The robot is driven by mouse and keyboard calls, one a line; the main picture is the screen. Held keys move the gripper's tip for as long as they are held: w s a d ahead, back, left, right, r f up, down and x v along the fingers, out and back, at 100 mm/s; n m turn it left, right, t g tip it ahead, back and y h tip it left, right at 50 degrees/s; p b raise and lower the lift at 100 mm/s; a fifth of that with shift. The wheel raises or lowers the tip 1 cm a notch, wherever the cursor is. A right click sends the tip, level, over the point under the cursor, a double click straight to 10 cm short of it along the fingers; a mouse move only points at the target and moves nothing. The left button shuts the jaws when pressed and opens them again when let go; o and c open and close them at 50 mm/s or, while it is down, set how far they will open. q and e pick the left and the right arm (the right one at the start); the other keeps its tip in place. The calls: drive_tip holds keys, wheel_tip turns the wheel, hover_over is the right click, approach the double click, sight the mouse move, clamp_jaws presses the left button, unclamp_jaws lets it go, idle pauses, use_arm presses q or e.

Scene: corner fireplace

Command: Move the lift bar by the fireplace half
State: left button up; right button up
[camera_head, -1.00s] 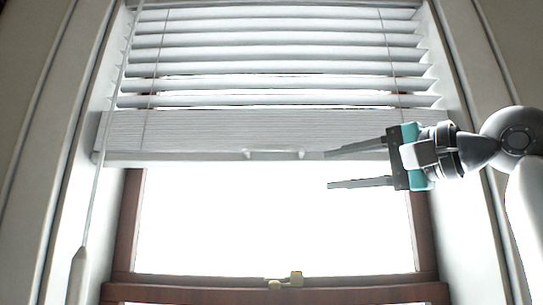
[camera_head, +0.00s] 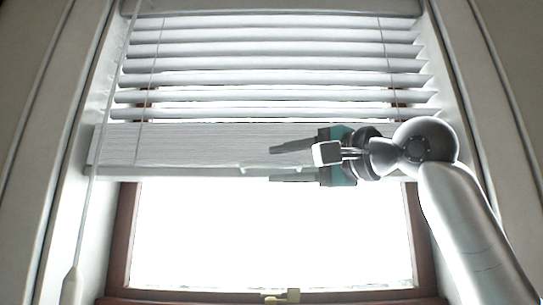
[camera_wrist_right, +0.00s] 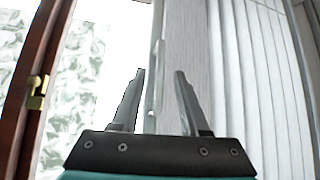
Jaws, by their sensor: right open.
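The white lift bar (camera_head: 170,172) runs along the bottom of the partly raised blind, level across the window, with a small handle near its middle. My right gripper (camera_head: 270,165) comes from the right, its open fingers in front of the bar near the handle, one finger higher than the other. In the right wrist view the open fingers (camera_wrist_right: 160,73) point ahead, and the lift bar (camera_wrist_right: 155,80) shows between them. Whether either finger touches it is unclear. My left gripper is not in view.
Stacked slats (camera_head: 190,143) hang just above the bar, with several open slats above them. A tilt wand (camera_head: 72,285) hangs at the left. The brown window frame (camera_head: 121,240) has a brass latch (camera_head: 281,296) at the bottom. Bright open space lies below the bar.

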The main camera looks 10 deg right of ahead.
drive_tip(key=shift+p+x, duration=0.3)
drive_tip(key=shift+x, duration=1.1)
drive_tip(key=shift+c, duration=0.3)
clamp_jaws()
